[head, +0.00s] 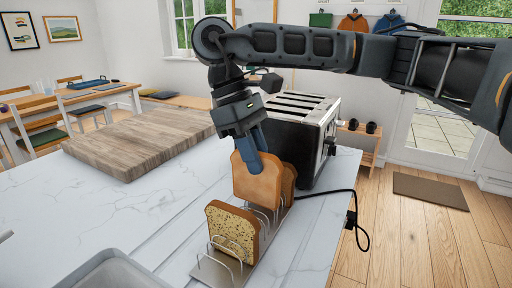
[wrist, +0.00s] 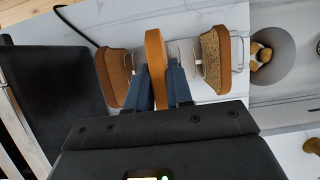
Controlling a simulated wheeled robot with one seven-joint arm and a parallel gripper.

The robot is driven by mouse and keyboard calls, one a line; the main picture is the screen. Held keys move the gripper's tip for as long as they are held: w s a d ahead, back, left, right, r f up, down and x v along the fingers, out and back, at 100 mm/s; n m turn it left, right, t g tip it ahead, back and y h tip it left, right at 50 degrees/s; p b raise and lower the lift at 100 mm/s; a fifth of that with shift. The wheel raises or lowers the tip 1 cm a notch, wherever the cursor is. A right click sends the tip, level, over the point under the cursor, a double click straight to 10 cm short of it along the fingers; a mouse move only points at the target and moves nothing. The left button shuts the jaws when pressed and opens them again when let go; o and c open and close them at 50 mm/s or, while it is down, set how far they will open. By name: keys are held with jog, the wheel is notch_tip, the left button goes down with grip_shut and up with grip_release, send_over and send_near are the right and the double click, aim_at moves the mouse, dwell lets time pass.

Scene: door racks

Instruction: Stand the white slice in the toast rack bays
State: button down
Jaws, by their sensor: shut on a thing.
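My gripper (head: 254,158) points down and is shut on a tan-crusted slice (head: 256,188), apparently the white slice. In the wrist view the slice (wrist: 154,52) stands on edge between the blue fingers (wrist: 160,88). The metal toast rack (head: 212,270) runs along the counter beneath it. A seeded slice (head: 230,232) stands in the rack's near part; a brown slice (head: 290,182) stands behind the held one. In the wrist view the held slice is between the brown slice (wrist: 116,76) and the seeded slice (wrist: 211,60). I cannot tell whether its lower edge touches the rack.
A black and steel toaster (head: 300,140) stands close behind the rack, with its cord (head: 325,191) looping over the counter edge. A thick wooden board (head: 140,140) lies to the left. A grey tray (head: 108,272) is at the near left. The marble counter (head: 150,210) between is clear.

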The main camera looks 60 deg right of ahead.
jog(key=shift+f+b, duration=2.1)
jog(key=c, duration=0.9)
grip_release()
jog(key=shift+c, duration=0.2)
jog(key=shift+r, duration=0.1)
jog(key=v, duration=0.7)
jog(key=shift+w+r, duration=0.2)
jog(key=shift+r, duration=0.15)
